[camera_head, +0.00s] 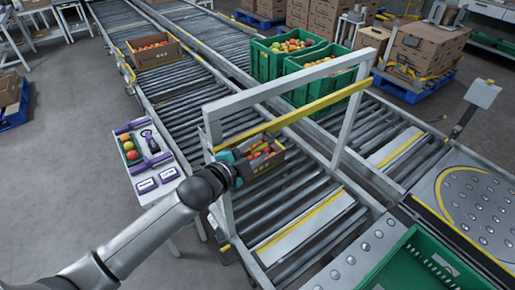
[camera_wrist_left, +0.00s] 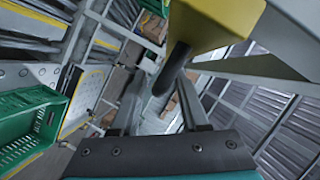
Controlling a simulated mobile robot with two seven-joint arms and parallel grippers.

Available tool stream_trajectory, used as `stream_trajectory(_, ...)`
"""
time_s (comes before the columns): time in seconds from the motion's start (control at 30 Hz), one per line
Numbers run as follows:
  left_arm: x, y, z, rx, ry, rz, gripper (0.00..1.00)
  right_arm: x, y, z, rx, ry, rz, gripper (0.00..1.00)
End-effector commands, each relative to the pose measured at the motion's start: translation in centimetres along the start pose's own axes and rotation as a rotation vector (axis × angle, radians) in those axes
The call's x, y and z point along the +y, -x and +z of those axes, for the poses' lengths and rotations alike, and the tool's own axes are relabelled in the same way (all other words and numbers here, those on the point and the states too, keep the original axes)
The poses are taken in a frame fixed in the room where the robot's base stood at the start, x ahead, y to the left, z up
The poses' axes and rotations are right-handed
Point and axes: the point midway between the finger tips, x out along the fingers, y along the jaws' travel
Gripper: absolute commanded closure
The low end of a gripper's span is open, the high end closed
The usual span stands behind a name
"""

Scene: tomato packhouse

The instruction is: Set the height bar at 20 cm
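The yellow height bar (camera_head: 300,107) spans the grey gantry frame (camera_head: 290,88) across the near conveyor, sloping up to the right in the head view. My left gripper (camera_head: 242,168) is by the bar's left end, beside the near post. In the left wrist view the bar's yellow end (camera_wrist_left: 215,22) is close, with a dark round handle (camera_wrist_left: 173,72) sticking out of it. The two fingers of my left gripper (camera_wrist_left: 160,92) are apart, with the handle's end between or just beyond their tips. Contact cannot be told. No height marks are legible. My right gripper is out of view.
A carton of tomatoes (camera_head: 265,160) sits on the rollers just behind my left gripper. Another carton (camera_head: 155,50) is further up. Green crates of produce (camera_head: 285,55) stand on the far conveyor. A purple-trimmed side table (camera_head: 147,155) is at left. An empty green crate (camera_head: 420,262) is at right front.

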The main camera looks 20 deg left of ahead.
Motion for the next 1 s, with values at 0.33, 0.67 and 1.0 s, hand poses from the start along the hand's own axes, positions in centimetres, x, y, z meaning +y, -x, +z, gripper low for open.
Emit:
stream_trajectory(0.33, 0.02, 0.03, -0.01, 0.000, 0.000, 0.000, 0.95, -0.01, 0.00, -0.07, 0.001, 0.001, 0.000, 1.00)
stream_trajectory(0.67, 0.03, 0.04, 0.00, 0.000, 0.000, 0.000, 1.00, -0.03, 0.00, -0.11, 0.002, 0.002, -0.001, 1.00)
stream_trajectory(1.0, 0.04, 0.04, 0.01, 0.000, 0.000, 0.001, 1.00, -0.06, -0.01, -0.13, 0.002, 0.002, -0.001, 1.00)
